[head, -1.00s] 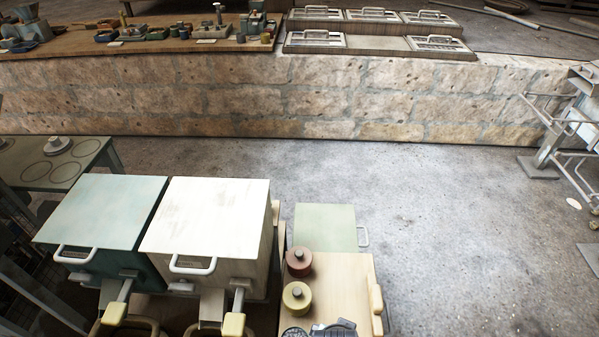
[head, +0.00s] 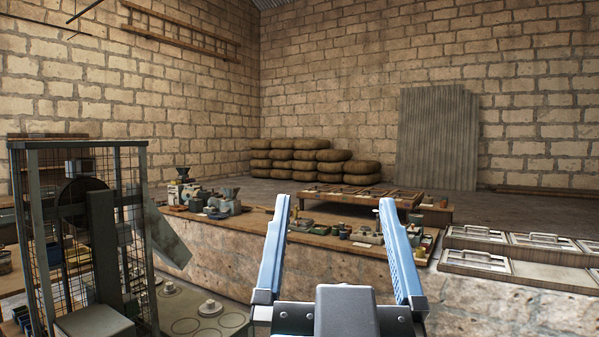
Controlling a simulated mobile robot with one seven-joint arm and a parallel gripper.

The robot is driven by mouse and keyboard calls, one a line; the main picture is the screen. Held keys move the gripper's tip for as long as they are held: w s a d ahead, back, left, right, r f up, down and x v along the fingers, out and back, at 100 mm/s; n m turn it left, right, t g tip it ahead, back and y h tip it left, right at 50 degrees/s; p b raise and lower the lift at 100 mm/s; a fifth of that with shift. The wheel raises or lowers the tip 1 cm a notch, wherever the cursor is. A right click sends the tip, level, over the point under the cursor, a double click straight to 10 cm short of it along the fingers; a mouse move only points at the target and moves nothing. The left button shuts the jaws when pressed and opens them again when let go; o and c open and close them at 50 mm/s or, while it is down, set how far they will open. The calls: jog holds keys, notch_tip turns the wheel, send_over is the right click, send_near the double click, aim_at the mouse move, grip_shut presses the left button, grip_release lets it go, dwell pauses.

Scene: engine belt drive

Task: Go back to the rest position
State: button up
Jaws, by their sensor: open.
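My gripper (head: 337,205) shows in the head view at the lower middle, with two blue fingers pointing up and spread wide apart. It is open, and nothing is between the fingers except the background. It is in the air in front of the stone ledge (head: 225,252). The engine belt drive may be the dark caged machine (head: 85,235) at the left, which has a round wheel behind wire mesh; I cannot tell for sure.
A wooden board (head: 262,222) with several small machine parts lies on the ledge behind my gripper. Panels with handles (head: 476,259) lie at the right. Sacks (head: 318,160) are stacked at the back wall. A table with round discs (head: 205,318) stands at the lower left.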

jog(key=s+a+r+n+t+y, duration=0.1)
jog(key=s+a+r+t+y, duration=0.1)
jog(key=s+r, duration=0.4)
jog(key=shift+s+a+r+t, duration=0.15)
jog(key=shift+a+r+t, duration=0.35)
jog(key=shift+a+r, duration=0.1)
